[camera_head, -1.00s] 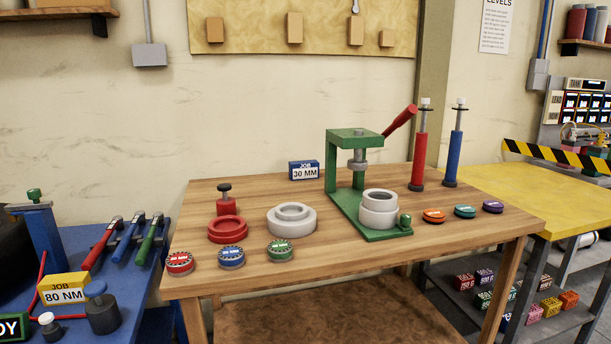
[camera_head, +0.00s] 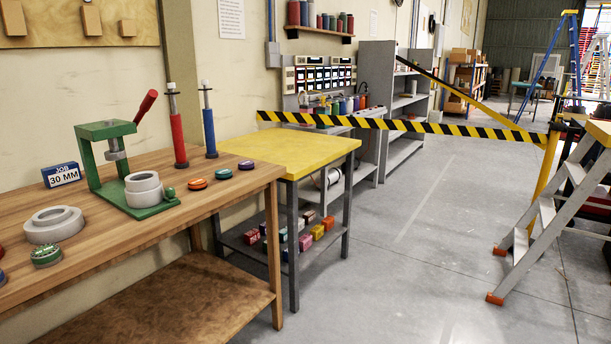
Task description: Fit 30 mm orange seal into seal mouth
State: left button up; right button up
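The orange seal (camera_head: 197,184) lies flat on the wooden bench (camera_head: 111,237), first in a row with a teal seal (camera_head: 222,173) and a purple seal (camera_head: 246,165). A green press (camera_head: 107,165) stands to its left, with a pale grey ring-shaped housing (camera_head: 144,189) on its base. The housing's open mouth faces up under the press ram; I cannot tell whether this is the seal mouth. A blue and white sign (camera_head: 61,175) reads "JOB 30 MM". Neither of my grippers is in view.
Red (camera_head: 178,137) and blue (camera_head: 209,131) upright tools stand behind the seals. A yellow table (camera_head: 285,150) adjoins the bench. Striped tape (camera_head: 400,126) and a stepladder (camera_head: 555,205) stand beyond open floor.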

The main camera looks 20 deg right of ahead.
aim_at(149, 192)
jog(key=z, duration=1.15)
jog(key=i, duration=1.85)
jog(key=u, duration=1.35)
jog(key=i, duration=0.65)
jog(key=u, duration=0.6)
